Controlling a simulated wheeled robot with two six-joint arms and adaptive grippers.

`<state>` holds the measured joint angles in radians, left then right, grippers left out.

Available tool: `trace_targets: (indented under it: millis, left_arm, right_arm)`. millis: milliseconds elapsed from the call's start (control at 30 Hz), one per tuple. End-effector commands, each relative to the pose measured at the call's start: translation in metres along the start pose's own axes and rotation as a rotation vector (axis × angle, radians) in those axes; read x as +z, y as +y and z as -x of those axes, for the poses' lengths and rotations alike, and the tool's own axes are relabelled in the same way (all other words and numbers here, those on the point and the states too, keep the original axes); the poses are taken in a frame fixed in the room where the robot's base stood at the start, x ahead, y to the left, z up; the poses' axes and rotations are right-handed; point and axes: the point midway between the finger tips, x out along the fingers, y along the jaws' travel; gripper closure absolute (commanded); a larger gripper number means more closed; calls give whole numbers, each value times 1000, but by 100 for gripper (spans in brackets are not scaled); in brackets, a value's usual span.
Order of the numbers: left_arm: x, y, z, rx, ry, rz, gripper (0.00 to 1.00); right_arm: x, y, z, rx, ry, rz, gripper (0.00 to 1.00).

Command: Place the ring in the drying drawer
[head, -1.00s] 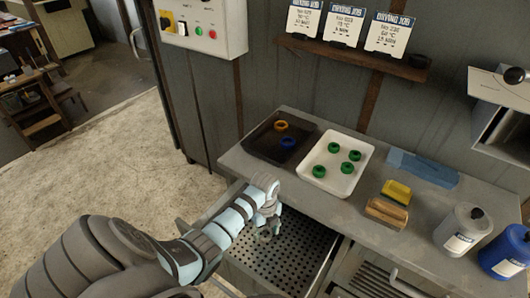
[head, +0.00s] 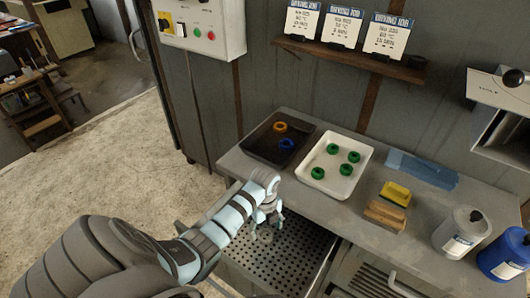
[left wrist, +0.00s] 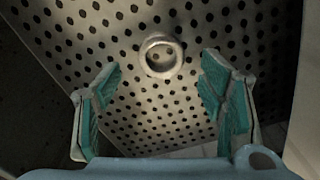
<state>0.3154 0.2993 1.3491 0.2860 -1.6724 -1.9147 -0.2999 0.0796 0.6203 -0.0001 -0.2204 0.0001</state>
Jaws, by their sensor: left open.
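A pale grey ring (left wrist: 161,73) appears to lie on the floor of the open drying drawer (head: 303,248), a pull-out tray with a perforated metal bottom. In the left wrist view the ring sits just beyond and between the spread teal fingertips, clear of both. My left gripper (head: 266,230) is open and empty above the drawer; it also shows in the left wrist view (left wrist: 160,88). In the head view the ring is small and hard to make out beside the fingers. My right gripper is not in view.
On the worktop (head: 362,228) behind the drawer stand a dark tray (head: 255,154) with an orange and a blue ring, and a white tray (head: 334,170) with several green rings. A yellow sponge (head: 396,192), a brush (head: 385,215) and two bottles are at right. Job cards (head: 345,27) stand on the wall shelf.

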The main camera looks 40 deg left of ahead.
Motion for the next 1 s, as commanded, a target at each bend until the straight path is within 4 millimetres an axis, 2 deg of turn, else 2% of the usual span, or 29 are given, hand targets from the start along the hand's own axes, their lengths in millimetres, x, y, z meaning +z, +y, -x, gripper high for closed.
trace_targets:
  millis: [33,100,200,300,433,1000]
  left_arm:
    - [1,-1,20,-4,-2,0,36]
    - [1,-1,41,-5,-3,-1,36]
    - [1,-1,66,-4,-2,0,36]
    - [1,0,81,-2,-1,0,36]
    - [1,0,88,-1,-1,1,36]
    - [0,0,86,-1,0,1,36]
  right_arm:
    - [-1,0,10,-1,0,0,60]
    - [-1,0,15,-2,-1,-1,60]
    - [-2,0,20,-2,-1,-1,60]
    - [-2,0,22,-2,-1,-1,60]
    - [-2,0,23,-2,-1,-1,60]
    - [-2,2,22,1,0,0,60]
